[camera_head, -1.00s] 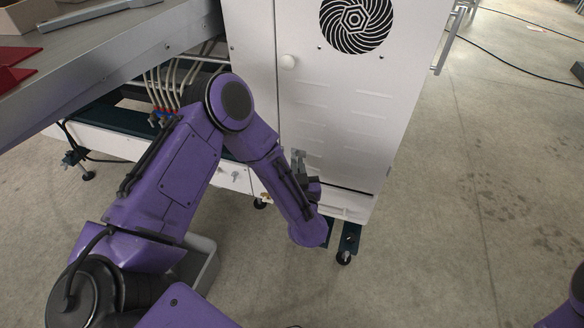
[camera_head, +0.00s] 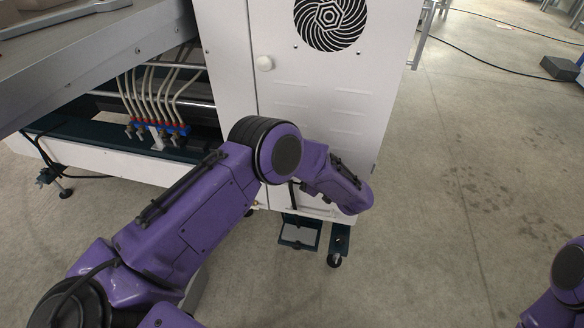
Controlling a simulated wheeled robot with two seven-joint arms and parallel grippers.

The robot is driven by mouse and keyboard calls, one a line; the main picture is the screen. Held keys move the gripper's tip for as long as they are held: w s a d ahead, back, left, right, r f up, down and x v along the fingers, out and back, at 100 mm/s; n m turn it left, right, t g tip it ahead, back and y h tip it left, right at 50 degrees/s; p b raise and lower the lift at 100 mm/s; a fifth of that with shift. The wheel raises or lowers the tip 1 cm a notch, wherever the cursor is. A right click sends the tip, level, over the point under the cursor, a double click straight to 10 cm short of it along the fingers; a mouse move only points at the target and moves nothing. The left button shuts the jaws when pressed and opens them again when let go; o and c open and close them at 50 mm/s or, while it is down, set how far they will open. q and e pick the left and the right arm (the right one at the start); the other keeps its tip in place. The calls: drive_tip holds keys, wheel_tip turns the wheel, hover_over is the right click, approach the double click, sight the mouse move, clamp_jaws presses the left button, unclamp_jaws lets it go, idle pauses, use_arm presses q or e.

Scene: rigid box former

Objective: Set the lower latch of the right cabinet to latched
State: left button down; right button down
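The white right cabinet (camera_head: 385,70) stands in the upper middle with its door facing me. A round white knob (camera_head: 264,63), perhaps the upper latch, sits near the door's left edge. I cannot make out the lower latch; my purple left arm covers the lower left part of the door. My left arm reaches in from the left, bends at the elbow and ends in front of the door's lower part. Its gripper is hidden behind the arm. Of my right arm only a purple part shows at the lower right edge; its gripper is outside the picture.
A black spiral vent (camera_head: 330,22) is on the door above the knob. A grey table (camera_head: 100,55) and hoses with blue fittings (camera_head: 160,128) are on the left. A dark caster foot (camera_head: 334,260) stands under the cabinet. The concrete floor on the right is mostly clear.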

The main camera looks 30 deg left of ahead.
use_arm(q)
drive_tip(key=shift+w+r+g, duration=0.15)
drive_tip(key=shift+w+g, duration=0.15)
drive_tip(key=c, duration=1.3)
unclamp_jaws()
drive_tip(key=shift+s, duration=0.1)
